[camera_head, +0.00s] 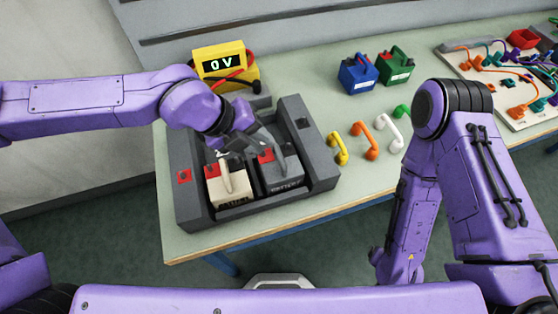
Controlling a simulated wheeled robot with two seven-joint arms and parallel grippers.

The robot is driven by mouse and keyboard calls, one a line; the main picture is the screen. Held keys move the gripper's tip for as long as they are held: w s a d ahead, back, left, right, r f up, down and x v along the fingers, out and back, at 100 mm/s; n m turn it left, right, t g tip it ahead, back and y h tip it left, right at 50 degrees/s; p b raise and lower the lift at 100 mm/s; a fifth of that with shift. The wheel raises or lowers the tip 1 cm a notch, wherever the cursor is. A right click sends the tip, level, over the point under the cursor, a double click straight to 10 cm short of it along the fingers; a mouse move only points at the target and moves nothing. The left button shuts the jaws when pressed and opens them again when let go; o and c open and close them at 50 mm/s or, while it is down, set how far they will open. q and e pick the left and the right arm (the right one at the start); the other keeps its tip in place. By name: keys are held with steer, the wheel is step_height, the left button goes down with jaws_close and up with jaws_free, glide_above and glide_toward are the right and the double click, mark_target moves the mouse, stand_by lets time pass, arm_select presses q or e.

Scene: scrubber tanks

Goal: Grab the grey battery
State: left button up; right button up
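The grey battery (284,172) stands in the right slot of the dark grey charger tray (321,173), with a red patch on top. A cream battery (231,190) stands in the left slot beside it, also with a red patch. My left gripper (243,151) is over the back of the two batteries, close to the grey battery's handle. The wrist and the overlapping handles hide its fingertips, so I cannot tell whether it is open or touches the grey battery. My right arm hangs bent at the right, with its gripper out of view.
A yellow meter (222,62) reading 0 V stands behind the tray. Yellow, orange and green handles (371,140) lie to its right. Blue (357,74) and green (395,66) batteries stand at the back. A wired board (507,80) is at far right.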

mark_target(278, 153)
arm_select(q)
steer(key=p+x, duration=0.1)
steer(key=x, duration=0.5)
steer(key=shift+s+f, duration=0.1)
steer(key=shift+f, duration=0.15)
steer(key=shift+d+f, duration=0.2)
jaws_close()
stand_by(0.8)
steer(key=shift+r, duration=0.15)
